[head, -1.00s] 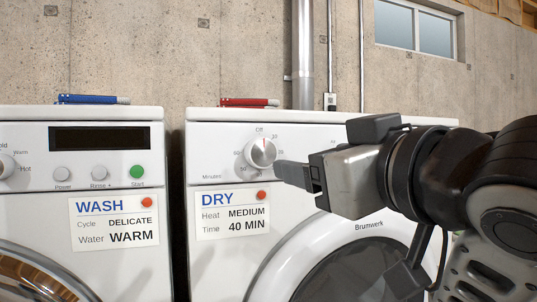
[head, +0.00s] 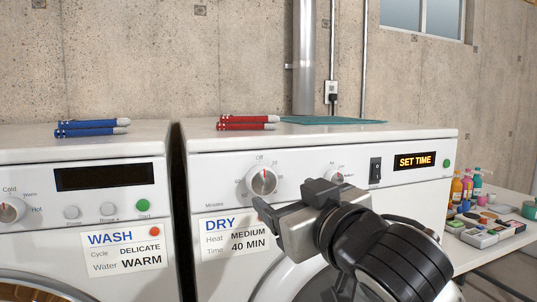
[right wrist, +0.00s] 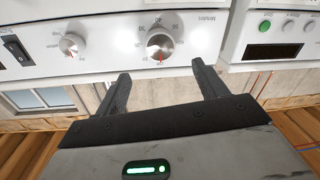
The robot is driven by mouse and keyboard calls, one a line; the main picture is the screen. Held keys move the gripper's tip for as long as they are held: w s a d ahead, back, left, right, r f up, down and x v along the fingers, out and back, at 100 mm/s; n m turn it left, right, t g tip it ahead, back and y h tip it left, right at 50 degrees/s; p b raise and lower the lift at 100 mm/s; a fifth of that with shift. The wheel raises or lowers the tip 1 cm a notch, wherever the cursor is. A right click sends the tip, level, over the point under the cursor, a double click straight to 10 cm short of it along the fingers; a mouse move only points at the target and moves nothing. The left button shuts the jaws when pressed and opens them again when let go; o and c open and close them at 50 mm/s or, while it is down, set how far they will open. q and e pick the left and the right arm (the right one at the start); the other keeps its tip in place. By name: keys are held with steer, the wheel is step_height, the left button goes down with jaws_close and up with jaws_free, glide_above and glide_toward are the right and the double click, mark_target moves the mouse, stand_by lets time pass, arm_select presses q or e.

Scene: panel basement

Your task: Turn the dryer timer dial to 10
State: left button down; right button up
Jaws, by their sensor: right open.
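The timer dial (head: 262,180) is a round silver knob on the white dryer's panel, under the word "Off". Its red mark points up, close to "Off". In the right wrist view the dial (right wrist: 160,46) appears upside down, beyond and roughly between the fingertips. My right gripper (head: 264,212) is in front of the dryer, just below the dial in the picture. In the right wrist view its two fingers (right wrist: 163,84) stand wide apart with nothing between them. They look clear of the dial. My left gripper is not in view.
A second dryer knob (head: 333,176), a black rocker switch (head: 375,170) and a lit "SET TIME" display (head: 414,161) are right of the dial. A "DRY" card (head: 234,235) reads 40 MIN. The washer (head: 40,155) stands left. Colourful bottles and boxes lie on a right-hand table (head: 521,238).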

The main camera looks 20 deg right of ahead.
mark_target(264, 181)
steer(key=w, duration=0.5)
steer(key=w+a, duration=0.1)
steer(key=w, duration=0.2)
steer(key=c, duration=1)
